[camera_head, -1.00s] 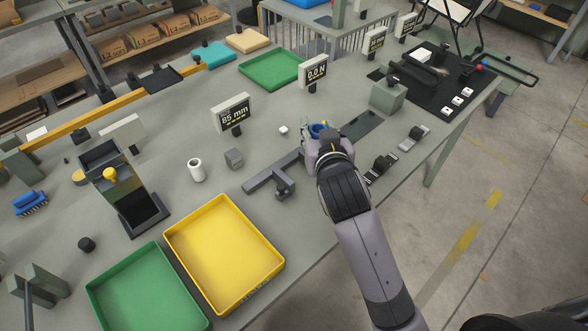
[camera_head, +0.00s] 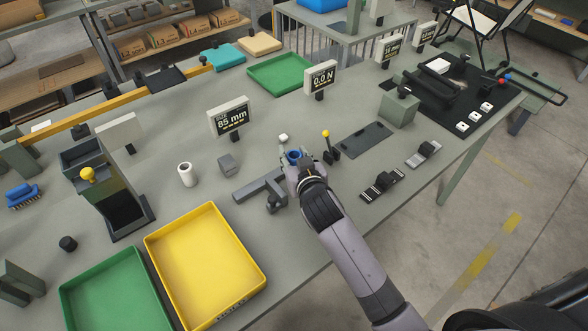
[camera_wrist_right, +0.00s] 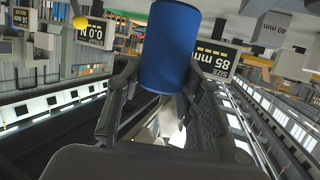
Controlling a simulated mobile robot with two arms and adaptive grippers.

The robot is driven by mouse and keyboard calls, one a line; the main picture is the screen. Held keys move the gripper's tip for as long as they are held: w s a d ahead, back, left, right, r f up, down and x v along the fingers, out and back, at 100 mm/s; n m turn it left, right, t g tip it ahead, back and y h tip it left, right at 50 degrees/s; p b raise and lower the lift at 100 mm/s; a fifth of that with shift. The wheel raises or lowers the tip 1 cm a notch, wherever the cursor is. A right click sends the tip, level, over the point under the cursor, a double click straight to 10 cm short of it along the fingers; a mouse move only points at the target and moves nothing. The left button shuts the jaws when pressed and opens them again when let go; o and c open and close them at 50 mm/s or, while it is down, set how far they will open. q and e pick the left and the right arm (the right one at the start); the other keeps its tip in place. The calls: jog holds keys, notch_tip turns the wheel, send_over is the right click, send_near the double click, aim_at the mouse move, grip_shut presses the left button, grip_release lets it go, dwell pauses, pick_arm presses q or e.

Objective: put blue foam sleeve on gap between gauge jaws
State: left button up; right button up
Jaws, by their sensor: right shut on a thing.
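My right gripper (camera_head: 292,163) is shut on the blue foam sleeve (camera_head: 294,154). In the head view only a small part of the sleeve shows. In the right wrist view the sleeve (camera_wrist_right: 168,48) is a plain blue cylinder between the fingers (camera_wrist_right: 160,88). A dark grey gauge (camera_head: 250,189) with a bar and a crosspiece lies on the bench just left of the gripper. The gripper and arm hide its right end, and I cannot make out the gap between its jaws. The sleeve appears above the bench, apart from the gauge. My left gripper is out of view.
A yellow-knobbed lever (camera_head: 326,134) is right of the gripper. A yellow tray (camera_head: 258,259) lies in front.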

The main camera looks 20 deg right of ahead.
jog(key=shift+f, duration=0.8)
notch_tip(320, 180, down, 4)
jog(key=shift+r, duration=0.2)
jog(key=shift+f, duration=0.2)
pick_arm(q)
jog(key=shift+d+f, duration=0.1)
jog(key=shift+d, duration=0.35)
pick_arm(e)
jog(key=shift+f, duration=0.15)
jog(key=o, duration=1)
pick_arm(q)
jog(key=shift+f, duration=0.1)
